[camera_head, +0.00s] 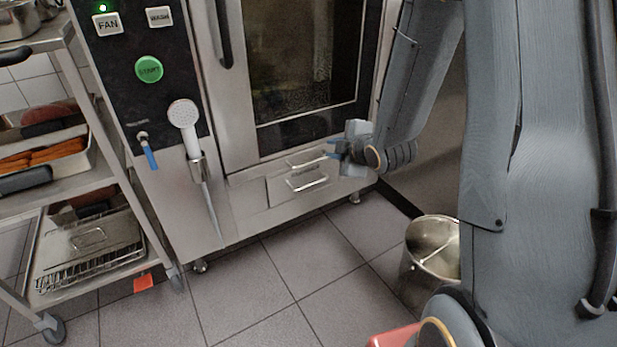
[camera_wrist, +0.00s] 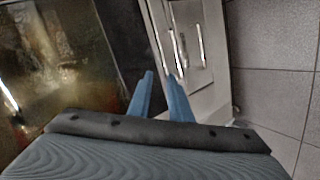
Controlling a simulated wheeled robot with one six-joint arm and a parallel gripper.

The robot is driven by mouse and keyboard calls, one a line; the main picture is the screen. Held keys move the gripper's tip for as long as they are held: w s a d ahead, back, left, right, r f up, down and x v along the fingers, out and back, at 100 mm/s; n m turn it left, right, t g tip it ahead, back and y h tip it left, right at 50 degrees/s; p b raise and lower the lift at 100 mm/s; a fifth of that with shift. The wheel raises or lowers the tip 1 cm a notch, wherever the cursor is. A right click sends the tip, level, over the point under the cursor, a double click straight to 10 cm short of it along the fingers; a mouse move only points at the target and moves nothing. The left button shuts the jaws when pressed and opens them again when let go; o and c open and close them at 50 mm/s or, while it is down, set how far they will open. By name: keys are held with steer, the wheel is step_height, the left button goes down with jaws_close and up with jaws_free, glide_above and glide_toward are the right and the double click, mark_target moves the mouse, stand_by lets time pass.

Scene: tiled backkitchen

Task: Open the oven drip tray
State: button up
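The oven drip tray is a small steel drawer front (camera_head: 298,186) low on the oven, under the glass door. Two bar handles show there, an upper one (camera_head: 306,160) and a lower one (camera_head: 307,182); the drawer front looks closed. In the wrist view the two handles, left (camera_wrist: 182,48) and right (camera_wrist: 200,46), lie beyond my fingertips. My gripper (camera_head: 331,149) is at the right of the handles, near the upper one. Its blue fingers (camera_wrist: 161,76) are apart with nothing between them. I cannot tell the exact gap to the handles.
The oven door (camera_head: 305,60) with dark glass is above. A hand shower (camera_head: 184,114) hangs at the left of the oven. A rack trolley (camera_head: 90,150) stands at far left. A metal pot (camera_head: 432,247) stands on the floor at right. The tiled floor (camera_head: 290,265) before the oven is clear.

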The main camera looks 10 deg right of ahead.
mark_target(310, 163)
steer(key=w+a+f+n+t+y+b, duration=0.1)
steer(key=w+f+n+t+y+b, duration=0.35)
steer(key=f+b, duration=0.8)
steer(key=shift+n+g+h, duration=0.55)
steer(key=shift+g+h, duration=0.1)
steer(key=shift+h, duration=0.2)
steer(key=b+x, duration=0.1)
steer(key=x, duration=0.2)
steer(key=b+x, duration=0.1)
steer(key=x, duration=0.2)
steer(key=b+x, duration=0.1)
steer(key=x, duration=0.2)
steer(key=shift+w+r+b, duration=0.2)
steer(key=shift+w+b, duration=0.15)
jaws_close()
